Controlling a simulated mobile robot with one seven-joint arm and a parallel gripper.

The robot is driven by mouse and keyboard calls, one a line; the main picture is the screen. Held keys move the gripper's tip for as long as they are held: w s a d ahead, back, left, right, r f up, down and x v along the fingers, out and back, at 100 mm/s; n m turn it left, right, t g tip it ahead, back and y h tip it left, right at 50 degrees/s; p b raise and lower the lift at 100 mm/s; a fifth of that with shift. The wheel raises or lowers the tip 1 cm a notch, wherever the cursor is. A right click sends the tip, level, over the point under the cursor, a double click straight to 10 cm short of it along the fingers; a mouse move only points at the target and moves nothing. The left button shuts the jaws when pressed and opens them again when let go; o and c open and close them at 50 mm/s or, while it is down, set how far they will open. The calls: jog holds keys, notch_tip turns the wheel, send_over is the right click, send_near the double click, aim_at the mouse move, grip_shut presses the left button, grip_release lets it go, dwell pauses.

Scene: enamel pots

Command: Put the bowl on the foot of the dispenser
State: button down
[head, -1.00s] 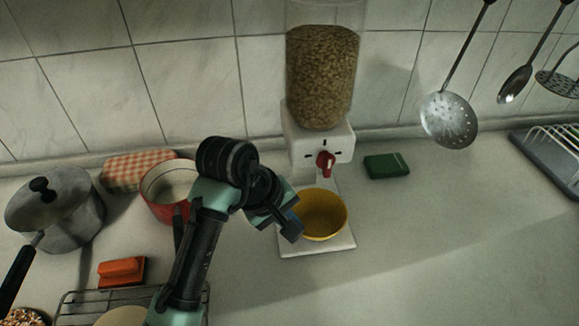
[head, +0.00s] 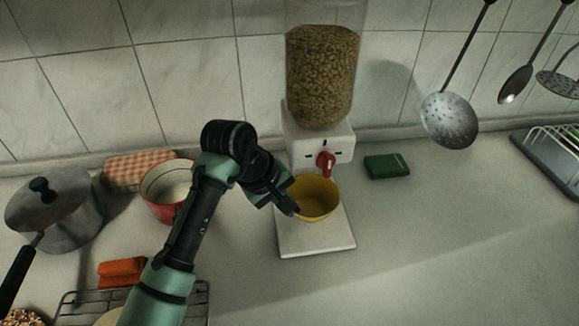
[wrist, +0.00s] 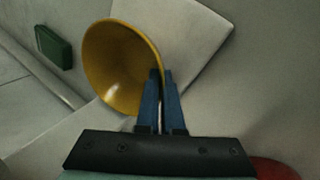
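The yellow bowl (head: 318,200) is upright over the back part of the white foot (head: 316,238), under the red knob (head: 325,162) of the cereal dispenser (head: 318,140). I cannot tell whether its base touches the foot. My gripper (head: 294,209) is at the bowl's left side. In the wrist view the blue fingers of my gripper (wrist: 161,82) are close together at the rim of the bowl (wrist: 112,65), one on each side of its wall. The foot (wrist: 195,35) shows behind the bowl there. The fingertips are partly hidden in the head view.
A red pot (head: 166,200), a checked cloth bundle (head: 138,172) and a lidded grey pot (head: 58,212) stand at left. An orange block (head: 122,272) lies near a wire rack (head: 75,300). A green box (head: 387,166) is right of the dispenser. The counter at front right is clear.

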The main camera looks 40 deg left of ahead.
jog(key=c, duration=1.1)
grip_release()
jog(key=shift+o, duration=0.2)
jog(key=p+v, duration=0.1)
jog(key=v, duration=1.1)
jog(key=shift+r, duration=0.1)
